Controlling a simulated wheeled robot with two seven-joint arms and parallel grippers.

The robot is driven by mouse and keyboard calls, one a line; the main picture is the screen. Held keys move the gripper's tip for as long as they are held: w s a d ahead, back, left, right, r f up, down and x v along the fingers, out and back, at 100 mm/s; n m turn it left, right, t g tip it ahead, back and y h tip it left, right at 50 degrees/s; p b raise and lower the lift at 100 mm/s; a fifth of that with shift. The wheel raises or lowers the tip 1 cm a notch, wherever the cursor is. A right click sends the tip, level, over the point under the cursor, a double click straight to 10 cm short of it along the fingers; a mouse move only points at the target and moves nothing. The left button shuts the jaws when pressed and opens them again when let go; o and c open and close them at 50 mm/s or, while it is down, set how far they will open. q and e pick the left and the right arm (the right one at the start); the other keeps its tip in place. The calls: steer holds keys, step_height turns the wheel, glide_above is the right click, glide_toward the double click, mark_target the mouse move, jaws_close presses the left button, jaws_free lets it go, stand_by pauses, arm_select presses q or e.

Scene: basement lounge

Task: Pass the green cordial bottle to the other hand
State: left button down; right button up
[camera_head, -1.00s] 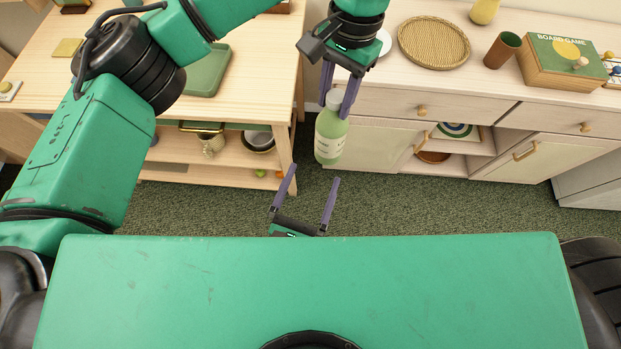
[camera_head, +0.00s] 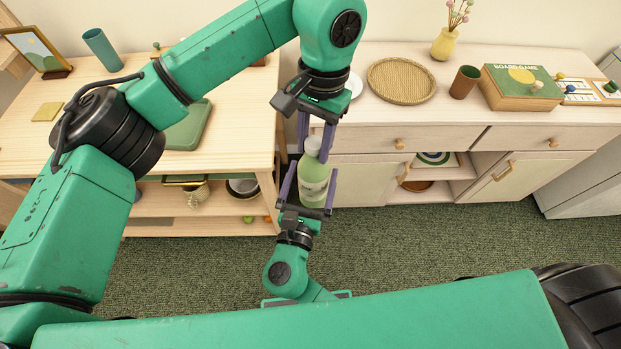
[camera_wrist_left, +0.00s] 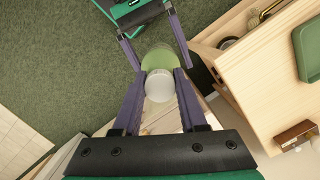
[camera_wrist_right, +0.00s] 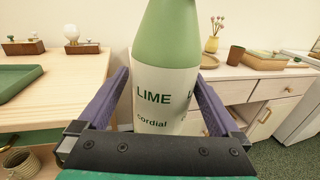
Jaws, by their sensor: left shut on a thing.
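The green cordial bottle (camera_head: 313,184) hangs upright with its white cap up, in the gap between the table and the cabinet. My left gripper (camera_head: 314,153) comes from above and is shut on the bottle at its cap and neck; the left wrist view shows the cap (camera_wrist_left: 159,86) between its fingers. My right gripper (camera_head: 312,169) reaches up from below, its fingers on either side of the bottle's body. In the right wrist view the label (camera_wrist_right: 160,98) reads "LIME cordial", and gaps show between the bottle and both open fingers.
A wooden table (camera_head: 240,120) with a green tray (camera_head: 188,128) stands at left. A pale cabinet (camera_head: 440,130) at right carries a woven tray (camera_head: 402,81), a brown cup (camera_head: 465,82) and a board game box (camera_head: 520,88). Green carpet (camera_head: 420,235) lies clear in front.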

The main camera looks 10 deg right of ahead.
jaws_close()
arm_select(q)
steer(key=shift+c, duration=1.9)
jaws_free()
